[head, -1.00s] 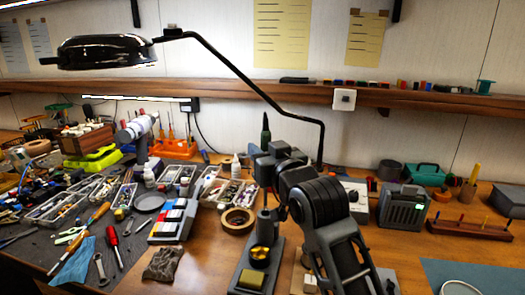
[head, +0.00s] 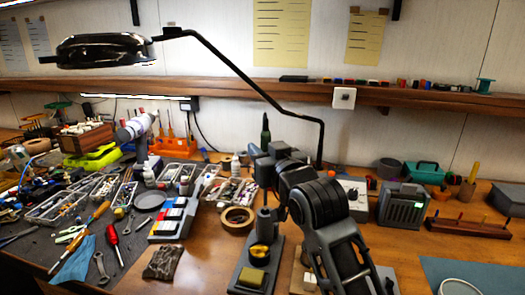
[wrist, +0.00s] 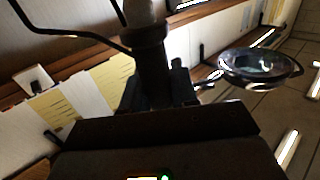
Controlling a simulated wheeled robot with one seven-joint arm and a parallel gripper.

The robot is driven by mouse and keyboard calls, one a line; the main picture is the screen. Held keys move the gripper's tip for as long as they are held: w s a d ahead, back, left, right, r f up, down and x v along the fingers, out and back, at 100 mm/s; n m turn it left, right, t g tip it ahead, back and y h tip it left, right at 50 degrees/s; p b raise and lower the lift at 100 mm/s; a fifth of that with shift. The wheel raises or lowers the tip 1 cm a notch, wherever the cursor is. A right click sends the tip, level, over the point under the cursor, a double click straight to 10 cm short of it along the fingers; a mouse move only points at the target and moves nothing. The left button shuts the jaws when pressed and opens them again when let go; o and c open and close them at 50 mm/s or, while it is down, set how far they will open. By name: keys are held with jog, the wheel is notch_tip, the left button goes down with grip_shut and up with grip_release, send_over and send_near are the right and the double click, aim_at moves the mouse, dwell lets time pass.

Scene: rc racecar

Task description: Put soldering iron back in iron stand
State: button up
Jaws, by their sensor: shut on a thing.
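The soldering iron (head: 265,128) stands roughly upright, its dark greenish upper end showing above my gripper (head: 266,160) in the head view. My gripper is shut on it. In the wrist view the iron (wrist: 150,55) is a dark, blurred shaft between the fingers (wrist: 155,85). The iron stand (head: 248,279) is below, a grey base with a dark upright holder (head: 265,222), a round brass-coloured cleaner and a yellowish sponge. My gripper is above the holder in the picture. The iron's lower end is hidden or too small to tell from the holder.
A tape roll (head: 237,219) lies left of the stand. A lamp (head: 105,52) reaches over the bench on a bent black arm (head: 245,88) behind my gripper. A white control box (head: 352,198) is to the right. Parts trays and tools crowd the left.

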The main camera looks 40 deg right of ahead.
aim_at(266, 191)
jog(key=shift+f, duration=0.3)
jog(key=shift+f+b, duration=0.3)
jog(key=shift+b, duration=0.15)
jog(key=shift+f, duration=0.35)
jog(key=shift+f+b, duration=0.95)
jog(key=shift+f, duration=0.1)
jog(key=shift+f+b, duration=1.75)
jog(key=shift+f, duration=0.75)
jog(key=o, duration=1.4)
jog(key=shift+o, duration=0.2)
